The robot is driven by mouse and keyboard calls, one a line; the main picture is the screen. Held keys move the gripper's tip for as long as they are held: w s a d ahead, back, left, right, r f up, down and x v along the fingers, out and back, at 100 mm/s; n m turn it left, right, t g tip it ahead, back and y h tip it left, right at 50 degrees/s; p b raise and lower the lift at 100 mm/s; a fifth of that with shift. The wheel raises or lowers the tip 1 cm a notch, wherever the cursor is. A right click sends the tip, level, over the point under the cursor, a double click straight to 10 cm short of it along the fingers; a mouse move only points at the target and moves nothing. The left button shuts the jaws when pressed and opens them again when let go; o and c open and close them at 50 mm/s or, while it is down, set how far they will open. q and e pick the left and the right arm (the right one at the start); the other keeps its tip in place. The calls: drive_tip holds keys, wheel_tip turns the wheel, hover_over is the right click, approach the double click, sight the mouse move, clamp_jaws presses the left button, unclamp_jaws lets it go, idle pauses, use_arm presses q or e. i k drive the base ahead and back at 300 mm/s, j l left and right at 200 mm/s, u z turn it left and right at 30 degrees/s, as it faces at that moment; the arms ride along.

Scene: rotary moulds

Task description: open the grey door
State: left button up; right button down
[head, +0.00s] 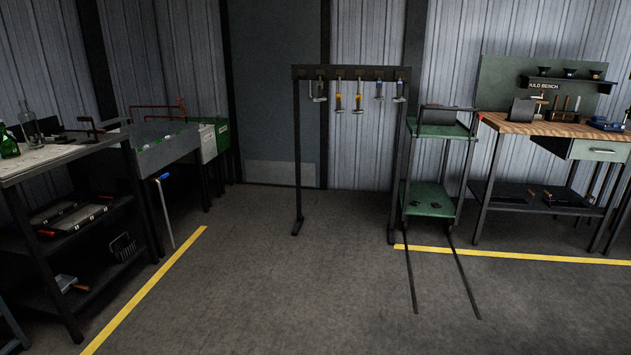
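The grey door (273,95) is in the back wall, left of the middle of the head view. It looks shut, with a paler plate (280,173) along its bottom. A dark rack frame stands in front of its right side and hides part of it. I cannot make out a handle on the door. Neither of my grippers is in view.
The tool rack (298,150) stands before the door's right edge. A green cart (432,195) with long handles on the floor is right of it. A workbench (550,128) stands at the right. A sink (165,152) and dark shelf table (75,150) line the left. The middle floor (270,270) is clear.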

sight(267, 37)
drive_tip(key=i, duration=1.45)
drive_tip(key=i+u, duration=0.35)
drive_tip(key=i, duration=0.4)
drive_tip(key=i+l+u, duration=0.3)
drive_tip(key=i, duration=0.5)
drive_tip(key=i+j+u, duration=0.2)
drive_tip(key=i, duration=0.75)
drive_tip(key=i+u, duration=0.15)
drive_tip(key=i, duration=0.8)
drive_tip(key=i+z, duration=0.4)
drive_tip(key=i, duration=0.15)
drive_tip(key=i+j+z, duration=0.15)
drive_tip(key=i+z, duration=0.2)
drive_tip(key=i, duration=0.2)
drive_tip(key=i+j+z, duration=0.4)
drive_tip(key=i+l, duration=0.05)
drive_tip(key=i, duration=0.1)
